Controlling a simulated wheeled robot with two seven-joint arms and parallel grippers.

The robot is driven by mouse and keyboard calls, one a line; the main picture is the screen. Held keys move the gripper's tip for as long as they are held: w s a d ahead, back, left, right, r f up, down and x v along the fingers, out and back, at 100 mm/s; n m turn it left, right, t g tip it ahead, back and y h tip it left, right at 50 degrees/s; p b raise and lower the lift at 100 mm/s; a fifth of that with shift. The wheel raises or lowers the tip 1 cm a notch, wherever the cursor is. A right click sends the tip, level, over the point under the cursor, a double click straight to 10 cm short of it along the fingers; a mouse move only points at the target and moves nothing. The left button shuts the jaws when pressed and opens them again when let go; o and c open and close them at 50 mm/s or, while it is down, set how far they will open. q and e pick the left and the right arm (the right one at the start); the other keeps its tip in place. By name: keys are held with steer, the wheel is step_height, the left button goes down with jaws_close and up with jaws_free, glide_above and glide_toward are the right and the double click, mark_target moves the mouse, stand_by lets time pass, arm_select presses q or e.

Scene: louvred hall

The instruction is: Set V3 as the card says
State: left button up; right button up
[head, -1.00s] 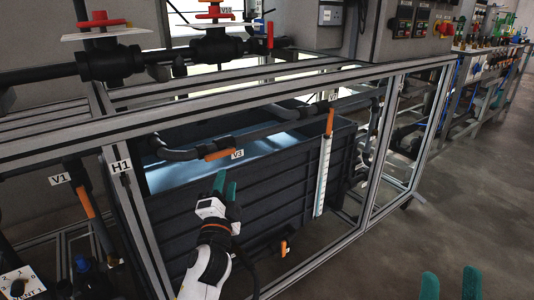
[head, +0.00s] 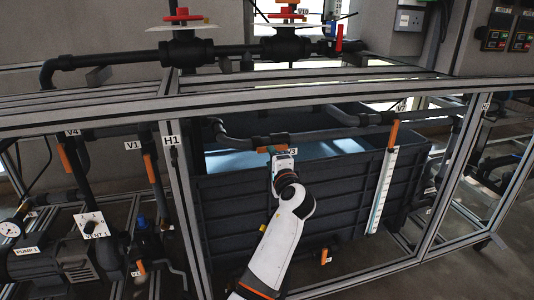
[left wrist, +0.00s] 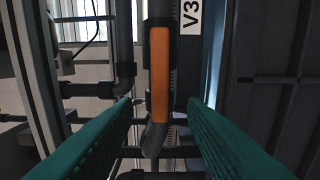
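The V3 valve has an orange lever (head: 272,148) on the dark pipe above the tank, lying along the pipe. Its V3 label (head: 292,151) is partly covered by my left wrist. In the left wrist view the orange lever (left wrist: 160,75) runs upright in the picture, with the V3 label (left wrist: 189,17) to its right. My left gripper (left wrist: 160,104) is open, its green fingers on either side of the lever's lower end, with gaps showing on both sides. My left gripper (head: 280,152) is mostly hidden in the head view. My right gripper is out of view. No card with readable setting text shows.
An aluminium frame surrounds the dark tank (head: 320,195). Its upright (head: 185,215) stands left of my arm, and a rail (head: 350,108) crosses above. Other orange levers are at V1 (head: 150,168) and V7 (head: 393,135). A level gauge (head: 382,190) stands at right.

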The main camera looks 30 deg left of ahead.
arm_select(q)
steer(key=b+x, duration=0.1)
steer(key=x, duration=0.4)
stand_by(0.3)
jaws_close()
stand_by(1.3)
